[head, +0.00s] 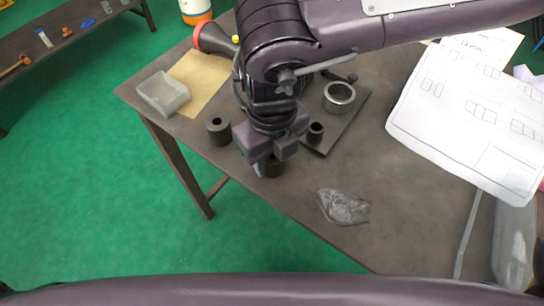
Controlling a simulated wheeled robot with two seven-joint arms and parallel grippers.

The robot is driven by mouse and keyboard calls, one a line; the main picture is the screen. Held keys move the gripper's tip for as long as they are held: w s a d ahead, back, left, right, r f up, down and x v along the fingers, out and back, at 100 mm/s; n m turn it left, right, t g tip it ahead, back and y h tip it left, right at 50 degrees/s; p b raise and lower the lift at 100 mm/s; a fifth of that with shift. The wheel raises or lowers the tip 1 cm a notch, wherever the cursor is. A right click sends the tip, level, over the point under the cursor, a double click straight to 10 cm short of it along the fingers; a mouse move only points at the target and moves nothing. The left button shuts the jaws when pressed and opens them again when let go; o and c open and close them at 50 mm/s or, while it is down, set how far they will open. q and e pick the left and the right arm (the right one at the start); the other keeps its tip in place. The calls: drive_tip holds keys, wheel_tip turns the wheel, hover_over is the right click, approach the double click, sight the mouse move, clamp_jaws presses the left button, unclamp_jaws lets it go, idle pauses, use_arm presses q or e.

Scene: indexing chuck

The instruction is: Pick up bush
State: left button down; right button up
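My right gripper (266,164) points down over the table, and its arm comes in from the upper right. A dark cylindrical bush (274,169) shows at its fingertips, partly hidden by the gripper. I cannot tell whether the fingers are closed on it or only around or beside it. Another dark hollow bush (218,131) stands upright on the table to the left of the gripper. A smaller dark hollow cylinder (316,133) stands on a dark plate (335,137) to the right. A shiny metal ring (339,97) is also on that plate. My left gripper is not in view.
A clear box (163,94) and a tan sheet (203,78) lie at the table's left end. A crumpled clear bag (343,207) lies near the front edge. White drawing sheets (470,110) cover the right side. Bare table (400,220) shows between bag and sheets.

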drive_tip(key=c, duration=0.7)
